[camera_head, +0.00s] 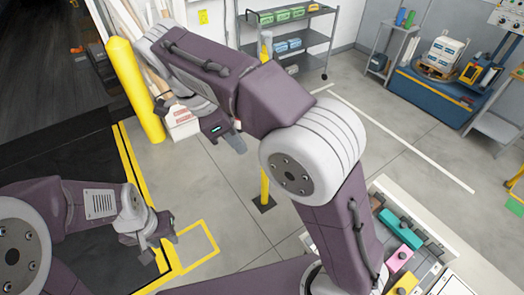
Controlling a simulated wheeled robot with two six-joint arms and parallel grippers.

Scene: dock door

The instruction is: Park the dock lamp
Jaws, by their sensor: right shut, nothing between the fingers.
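I cannot make out a dock lamp for certain. A thin yellow post (265,188) stands upright on a dark square base plate behind my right arm. Its middle is hidden by that arm, and its top shows above it. My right gripper (236,143) is shut and empty, left of the post and apart from it in the picture. My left gripper (158,247) is at the lower left, over the dock edge, with its fingers apart and nothing seen between them.
A thick yellow bollard (134,90) stands by the dark dock opening. A white box with red print (181,122) is beside my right gripper. A bench with coloured blocks (400,228) is at lower right. A shelf cart (288,32) stands behind. Floor right of centre is clear.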

